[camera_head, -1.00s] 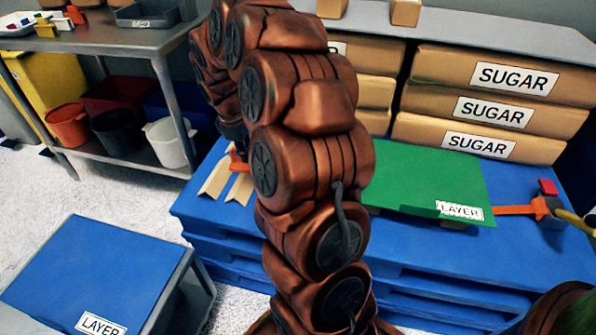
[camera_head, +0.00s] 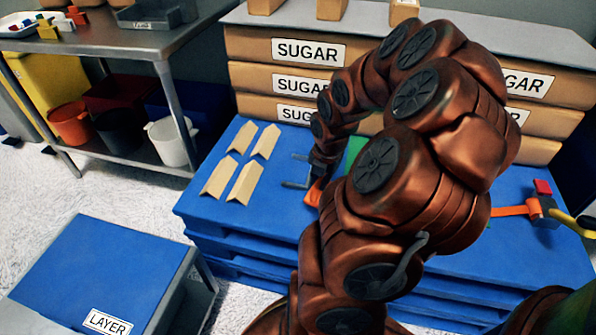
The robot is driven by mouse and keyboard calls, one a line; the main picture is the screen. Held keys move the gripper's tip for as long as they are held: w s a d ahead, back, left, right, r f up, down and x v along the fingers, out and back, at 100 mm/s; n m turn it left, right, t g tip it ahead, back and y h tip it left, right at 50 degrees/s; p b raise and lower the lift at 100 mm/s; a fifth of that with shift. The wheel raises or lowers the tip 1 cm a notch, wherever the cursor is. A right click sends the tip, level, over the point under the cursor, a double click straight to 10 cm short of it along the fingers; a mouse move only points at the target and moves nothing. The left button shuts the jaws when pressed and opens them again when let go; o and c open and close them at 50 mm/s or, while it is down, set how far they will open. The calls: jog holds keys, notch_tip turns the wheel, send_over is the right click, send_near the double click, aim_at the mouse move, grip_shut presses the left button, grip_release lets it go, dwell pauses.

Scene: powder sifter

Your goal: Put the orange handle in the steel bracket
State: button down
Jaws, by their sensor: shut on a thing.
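My gripper (camera_head: 312,182) is low over the blue pallet, left of the middle, and mostly hidden by my own arm. It is shut on the orange handle (camera_head: 314,194), of which a short orange piece shows at the arm's edge. Thin grey bent pieces (camera_head: 294,184) show just left of the gripper; I cannot tell whether they are the steel bracket or my gripper's fingers. No steel bracket is clearly visible elsewhere.
Several tan angle pieces (camera_head: 245,182) lie on the blue pallet (camera_head: 205,205) to the left. Sugar bags (camera_head: 245,45) are stacked behind. My arm covers most of the green sheet (camera_head: 355,150). An orange strap (camera_head: 510,210) lies at right. A blue layer box (camera_head: 95,275) stands front left.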

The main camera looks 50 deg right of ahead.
jog(key=n, duration=0.2)
jog(key=shift+s+a+r+n+y, duration=0.1)
jog(key=shift+s+a+n+y, duration=0.2)
jog(key=shift+s+a, duration=0.1)
jog(key=w+d+b, duration=0.1)
jog(key=w+d, duration=0.1)
jog(key=w, duration=0.2)
jog(key=w+d+f+b, duration=0.1)
jog(key=w+d, duration=0.1)
jog(key=w, duration=0.3)
jog(key=w+d, duration=0.3)
jog(key=w, duration=0.2)
jog(key=shift+w+f+b, duration=0.1)
jog(key=shift+f+b, duration=0.2)
jog(key=shift+b, duration=0.1)
jog(key=shift+a+f+b, duration=0.1)
jog(key=shift+f+b, duration=0.75)
jog(key=shift+f, duration=0.95)
jog(key=c, duration=1.2)
grip_release()
jog(key=shift+o, duration=0.2)
